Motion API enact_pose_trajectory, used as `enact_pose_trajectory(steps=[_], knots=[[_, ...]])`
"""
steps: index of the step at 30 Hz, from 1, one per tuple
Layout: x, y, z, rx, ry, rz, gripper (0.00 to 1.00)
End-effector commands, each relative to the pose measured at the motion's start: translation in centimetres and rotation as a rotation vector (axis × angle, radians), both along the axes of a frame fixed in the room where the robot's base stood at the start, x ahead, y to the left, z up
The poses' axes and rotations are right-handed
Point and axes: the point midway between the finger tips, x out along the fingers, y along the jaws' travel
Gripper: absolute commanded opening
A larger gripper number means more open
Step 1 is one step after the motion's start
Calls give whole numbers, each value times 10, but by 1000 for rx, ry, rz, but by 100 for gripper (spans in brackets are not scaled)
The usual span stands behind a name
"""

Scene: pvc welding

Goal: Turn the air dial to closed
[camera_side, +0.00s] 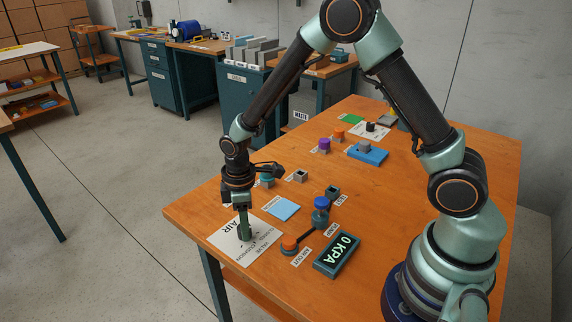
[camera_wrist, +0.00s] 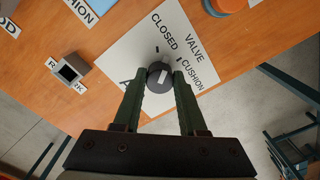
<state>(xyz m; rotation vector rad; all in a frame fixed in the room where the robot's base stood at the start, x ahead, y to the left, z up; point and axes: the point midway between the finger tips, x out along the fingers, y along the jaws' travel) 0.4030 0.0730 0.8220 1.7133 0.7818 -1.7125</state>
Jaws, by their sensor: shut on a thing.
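The air dial (camera_wrist: 158,75) is a dark round knob with a pale mark on top. It sits on a white plate (camera_wrist: 118,55) printed CLOSED, VALVE and CUSHION, with the AIR word partly hidden by a finger in the wrist view. My gripper (camera_wrist: 158,77) points down with its two green fingers on opposite sides of the dial, shut on it. The pale mark is too small to read its exact setting. In the side view my gripper (camera_side: 244,238) is low over the white plate (camera_side: 265,246) at the table's front-left, and its fingers mostly hide the dial.
A light-blue square (camera_side: 285,208) lies behind the plate. A grey block (camera_wrist: 70,70) shows in the wrist view.

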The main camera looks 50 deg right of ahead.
Motion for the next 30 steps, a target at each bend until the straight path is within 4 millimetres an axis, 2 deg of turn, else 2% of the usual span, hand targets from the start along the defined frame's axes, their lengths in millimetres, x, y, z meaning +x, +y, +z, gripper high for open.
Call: enact_pose_trajectory(steps=[6,15,30], knots=[[0,0,1,0,1,189,0],[1,-1,1,0,2,377,0],[1,-1,1,0,2,470,0]])
